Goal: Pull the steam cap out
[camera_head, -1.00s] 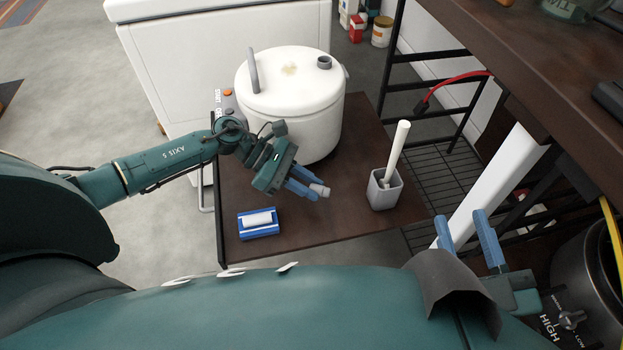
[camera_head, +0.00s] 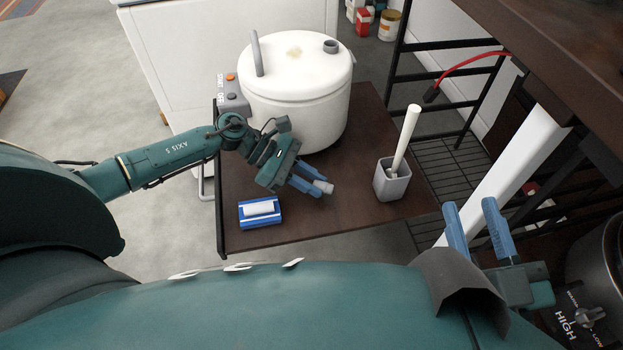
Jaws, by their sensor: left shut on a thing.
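My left gripper (camera_head: 312,183) is shut on a small whitish-grey piece, the steam cap (camera_head: 325,187), which shows at its fingertips. It holds the cap over the brown table, in front of the white round cooker (camera_head: 298,95) and apart from it. The cooker's lid has a grey ring-shaped port (camera_head: 331,46) on top at the right and an upright grey handle at the left. My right gripper (camera_head: 470,212) is at the lower right with its two blue fingers apart; nothing shows between them.
On the brown table (camera_head: 320,225) are a blue and white block (camera_head: 260,212) and a grey cup (camera_head: 392,182) holding a white stick (camera_head: 405,140). A black rack (camera_head: 455,110) stands right of the table. A dark pot (camera_head: 600,265) with a dial is at the lower right.

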